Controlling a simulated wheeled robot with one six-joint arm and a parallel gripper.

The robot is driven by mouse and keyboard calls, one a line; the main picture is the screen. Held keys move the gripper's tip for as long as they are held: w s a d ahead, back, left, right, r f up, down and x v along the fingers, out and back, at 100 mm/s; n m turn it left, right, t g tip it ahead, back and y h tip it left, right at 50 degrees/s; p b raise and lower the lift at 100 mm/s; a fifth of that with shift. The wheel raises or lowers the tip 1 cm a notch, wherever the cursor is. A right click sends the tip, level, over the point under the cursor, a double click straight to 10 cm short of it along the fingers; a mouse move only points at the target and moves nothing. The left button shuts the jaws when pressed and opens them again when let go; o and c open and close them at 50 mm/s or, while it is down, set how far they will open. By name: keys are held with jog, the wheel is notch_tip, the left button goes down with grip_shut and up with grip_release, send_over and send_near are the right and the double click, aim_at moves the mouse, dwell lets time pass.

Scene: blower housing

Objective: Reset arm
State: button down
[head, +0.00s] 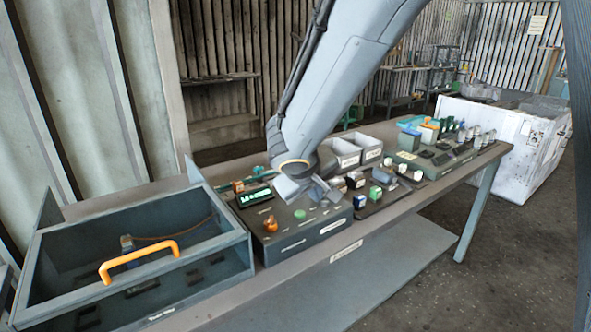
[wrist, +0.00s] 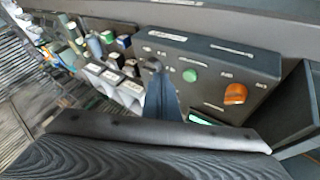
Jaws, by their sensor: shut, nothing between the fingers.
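My arm (head: 345,75) reaches down from the top of the head view over the workbench. My gripper (head: 308,190) is shut and empty, above the dark control box (head: 290,235). The box has a green display (head: 255,196), an orange knob (head: 270,223) and a green button (head: 299,214). In the wrist view the fingers (wrist: 160,92) are in front of the box, near the green button (wrist: 189,75), with the orange knob (wrist: 235,93) to the right. I cannot tell whether the fingers touch the box.
An open grey bin with an orange handle (head: 138,261) stands left of the box. White trays (head: 347,152) and rows of small parts (head: 375,192) fill the right of the bench (head: 340,262). A white crate (head: 515,135) stands beyond it. The floor (head: 420,265) in front is clear.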

jog(key=s+d+f+m+g+y, duration=0.1)
jog(key=s+d+f+m+g, duration=0.1)
jog(key=s+d, duration=0.5)
jog(key=s+d+f+m+g+y, duration=0.1)
jog(key=s+d+f+m+g, duration=0.2)
jog(key=s, duration=0.9)
jog(key=shift+s+d+f+g+y, duration=0.35)
jog(key=shift+d+f+g, duration=0.55)
jog(key=shift+d+f, duration=0.95)
jog(key=shift+w+r, duration=0.1)
